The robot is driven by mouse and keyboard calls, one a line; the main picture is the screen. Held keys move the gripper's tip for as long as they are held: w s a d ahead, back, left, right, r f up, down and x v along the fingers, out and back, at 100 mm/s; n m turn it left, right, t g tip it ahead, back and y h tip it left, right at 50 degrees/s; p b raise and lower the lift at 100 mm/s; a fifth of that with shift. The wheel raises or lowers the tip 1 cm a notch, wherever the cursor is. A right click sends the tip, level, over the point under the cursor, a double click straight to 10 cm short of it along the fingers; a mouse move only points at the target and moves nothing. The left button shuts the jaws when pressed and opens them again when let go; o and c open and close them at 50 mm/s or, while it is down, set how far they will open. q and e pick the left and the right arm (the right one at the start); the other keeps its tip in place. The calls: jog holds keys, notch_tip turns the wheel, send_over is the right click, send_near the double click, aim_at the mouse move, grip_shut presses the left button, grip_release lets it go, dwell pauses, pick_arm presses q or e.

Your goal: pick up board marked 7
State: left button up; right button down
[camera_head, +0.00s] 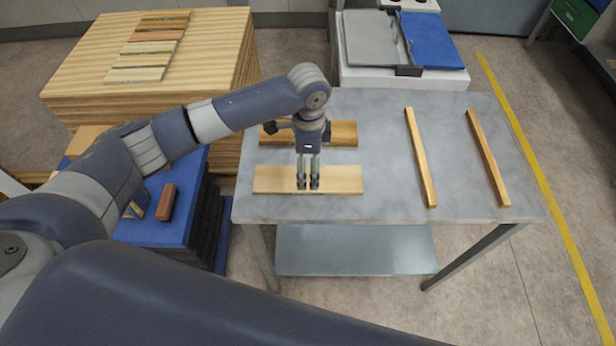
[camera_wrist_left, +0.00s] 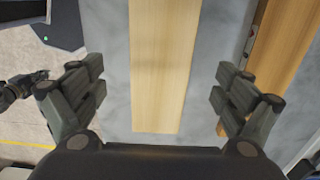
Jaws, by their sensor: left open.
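A light wooden board (camera_head: 274,180) lies flat near the front left of the grey table (camera_head: 390,190). A darker wooden board (camera_head: 343,133) lies behind it, partly hidden by my left arm. No number can be read on either board. My left gripper (camera_head: 308,187) points down over the middle of the light board. In the left wrist view the light board (camera_wrist_left: 163,70) runs between the open fingers of the left gripper (camera_wrist_left: 160,92), with a gap on each side. The darker board (camera_wrist_left: 285,45) is at the right there.
Two narrow wooden strips (camera_head: 421,158) and (camera_head: 488,158) lie on the right half of the table. A wood stack (camera_head: 80,85) with several sample boards stands at the back left. A blue-topped stand (camera_head: 165,230) is left of the table. A machine (camera_head: 400,77) stands behind.

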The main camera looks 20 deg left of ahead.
aim_at(308, 178)
pick_arm(q)
jog(key=shift+f+p, duration=0.35)
notch_tip(308, 178, down, 4)
jog(key=shift+r+p, duration=0.25)
jog(key=shift+p, duration=0.4)
jog(key=shift+f, duration=0.45)
jog(key=shift+c, duration=0.3)
jog(key=c, duration=1.2)
